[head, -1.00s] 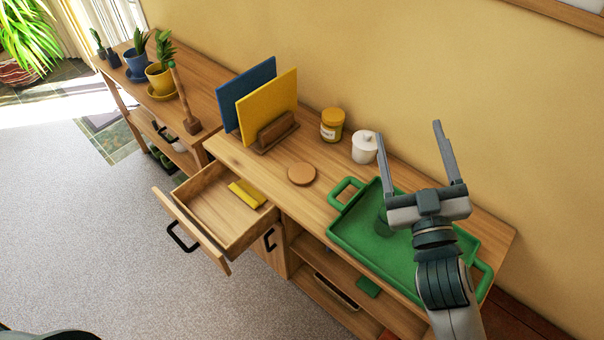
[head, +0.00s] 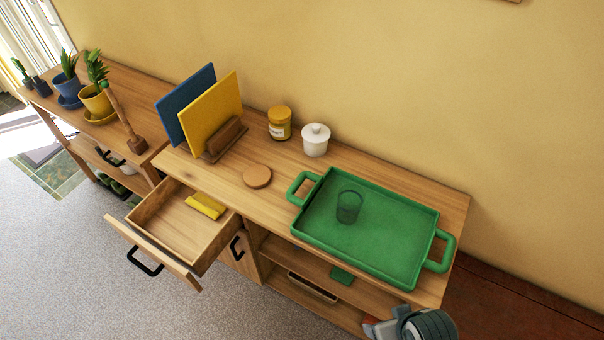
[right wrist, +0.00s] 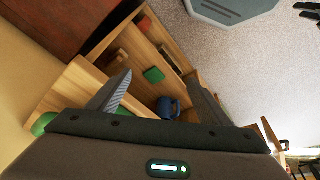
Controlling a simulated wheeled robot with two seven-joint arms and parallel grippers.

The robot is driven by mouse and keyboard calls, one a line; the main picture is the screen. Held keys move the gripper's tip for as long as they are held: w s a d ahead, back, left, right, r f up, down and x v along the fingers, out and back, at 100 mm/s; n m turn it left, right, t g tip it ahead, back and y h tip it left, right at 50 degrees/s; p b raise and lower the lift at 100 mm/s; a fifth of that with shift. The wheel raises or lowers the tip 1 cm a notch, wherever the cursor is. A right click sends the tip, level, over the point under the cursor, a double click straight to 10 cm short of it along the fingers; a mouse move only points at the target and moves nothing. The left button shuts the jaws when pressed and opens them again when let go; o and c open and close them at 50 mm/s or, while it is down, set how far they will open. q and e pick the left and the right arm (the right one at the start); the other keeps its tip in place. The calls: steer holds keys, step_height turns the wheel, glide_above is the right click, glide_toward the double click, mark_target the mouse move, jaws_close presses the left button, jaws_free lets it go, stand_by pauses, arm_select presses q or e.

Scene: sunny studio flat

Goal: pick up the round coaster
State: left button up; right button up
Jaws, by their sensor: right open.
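The round coaster (head: 257,176) is a flat tan disc lying on the wooden cabinet top, between the board holder and the green tray. Nothing covers it in the head view. My right gripper is low at the cabinet's front right, far from the coaster; only part of that arm (head: 424,325) shows at the bottom of the head view. In the right wrist view my right gripper (right wrist: 160,98) is open and empty, facing the cabinet's lower shelves. The coaster cannot be made out there.
A green tray (head: 325,246) holding a clear glass (head: 349,207) is right of the coaster. A yellow jar (head: 279,124) and white lidded pot (head: 315,140) stand behind. Blue and yellow boards (head: 210,115) stand left. An open drawer (head: 160,222) juts out in front.

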steer(key=s+f+g+b, duration=0.1)
steer(key=s+f+b, duration=0.15)
steer(key=f, duration=1.35)
steer(key=s+f+b, duration=0.1)
steer(key=f+b, duration=0.2)
steer(key=f, duration=1.2)
steer(key=s+d+f+g+b, duration=0.1)
steer(key=s+d+f+b, duration=0.2)
steer(key=s+f, duration=1.4)
step_height(320, 180, down, 3)
steer(key=shift+d+f+b, duration=0.1)
steer(key=shift+d+b, duration=0.05)
steer(key=shift+b, duration=0.35)
